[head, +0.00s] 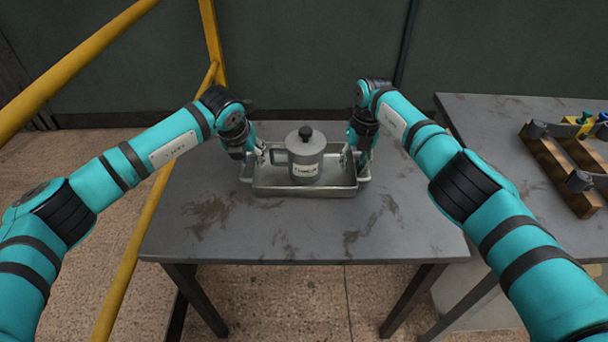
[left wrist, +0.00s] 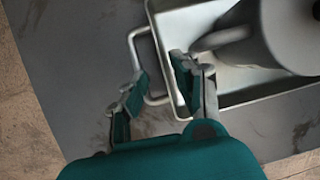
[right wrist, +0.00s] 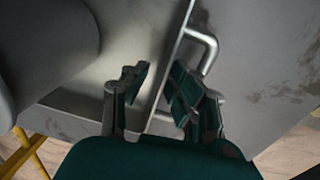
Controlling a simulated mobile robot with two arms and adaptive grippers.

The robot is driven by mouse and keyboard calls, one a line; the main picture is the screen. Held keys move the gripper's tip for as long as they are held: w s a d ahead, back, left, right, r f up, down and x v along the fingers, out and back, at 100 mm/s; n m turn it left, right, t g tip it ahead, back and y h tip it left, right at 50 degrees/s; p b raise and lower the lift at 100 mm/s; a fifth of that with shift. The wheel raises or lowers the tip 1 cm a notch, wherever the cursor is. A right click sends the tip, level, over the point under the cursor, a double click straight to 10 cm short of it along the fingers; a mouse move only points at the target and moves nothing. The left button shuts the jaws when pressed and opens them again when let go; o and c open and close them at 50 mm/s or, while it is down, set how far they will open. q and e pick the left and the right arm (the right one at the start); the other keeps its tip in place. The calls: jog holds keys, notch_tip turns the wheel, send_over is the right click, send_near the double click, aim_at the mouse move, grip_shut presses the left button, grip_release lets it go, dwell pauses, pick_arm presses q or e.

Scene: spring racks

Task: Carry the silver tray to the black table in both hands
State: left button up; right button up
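The silver tray (head: 270,190) sits on a worn grey table (head: 300,230) and carries a grey lidded canister (head: 305,165) with a black knob and a label. My left gripper (head: 256,160) is at the tray's left end. In the left wrist view its fingers (left wrist: 158,75) are apart, with the tray's wire handle (left wrist: 137,50) between them. My right gripper (head: 352,160) is at the right end. In the right wrist view its fingers (right wrist: 158,85) are apart, on either side of the tray's end wall and handle (right wrist: 208,45). Contact with the handles cannot be told.
A second dark grey table (head: 470,120) stands at the right, with a wooden rack (head: 560,170) holding metal parts on it. A yellow rail (head: 130,250) runs along the left. The table's front is clear. A green wall is behind.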

jog(key=shift+d+f, duration=0.1)
jog(key=shift+r, duration=0.2)
pick_arm(q)
jog(key=v, duration=0.3)
jog(key=shift+d, duration=0.15)
pick_arm(e)
notch_tip(320, 180, up, 12)
jog(key=shift+d+f, duration=0.15)
jog(key=shift+d, duration=0.3)
